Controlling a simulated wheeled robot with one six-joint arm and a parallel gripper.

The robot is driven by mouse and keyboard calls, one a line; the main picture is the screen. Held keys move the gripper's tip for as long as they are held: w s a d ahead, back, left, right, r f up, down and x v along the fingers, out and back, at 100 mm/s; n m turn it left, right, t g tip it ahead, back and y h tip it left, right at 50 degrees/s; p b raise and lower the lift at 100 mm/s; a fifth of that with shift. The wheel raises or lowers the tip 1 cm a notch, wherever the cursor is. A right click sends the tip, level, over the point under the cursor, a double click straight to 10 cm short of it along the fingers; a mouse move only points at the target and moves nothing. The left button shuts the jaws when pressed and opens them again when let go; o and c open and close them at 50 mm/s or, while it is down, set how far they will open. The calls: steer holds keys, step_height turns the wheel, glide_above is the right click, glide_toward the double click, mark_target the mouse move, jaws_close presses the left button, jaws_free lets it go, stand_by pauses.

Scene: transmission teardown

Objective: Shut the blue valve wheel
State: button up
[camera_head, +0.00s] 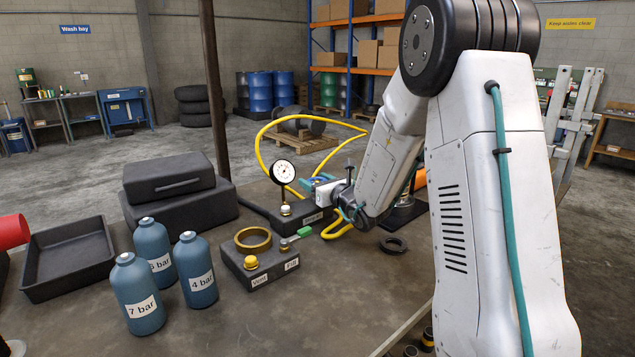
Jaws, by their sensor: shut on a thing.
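The blue valve wheel (318,180) shows as a small blue-teal patch above a dark labelled block (314,217) on the workbench. My gripper (316,190) reaches it from the right and is shut on it. The white gripper body and my wrist hide much of the wheel, so how far it is turned cannot be told. A round white pressure gauge (283,172) stands just left of the wheel. The needle's reading is too small to make out.
A yellow hose (262,150) loops behind the gauge. A block with a brass ring (253,240) and green-handled lever (304,231) sits in front. Blue bottles (197,270), a black case (168,178) and an empty tray (68,262) stand left. A black ring (393,245) lies right.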

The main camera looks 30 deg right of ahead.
steer(key=shift+m+h, duration=0.8)
steer(key=shift+h, duration=0.4)
steer(key=o, duration=1)
steer(key=s, duration=0.7)
steer(key=shift+s+a, duration=0.1)
steer(key=shift+s, duration=0.3)
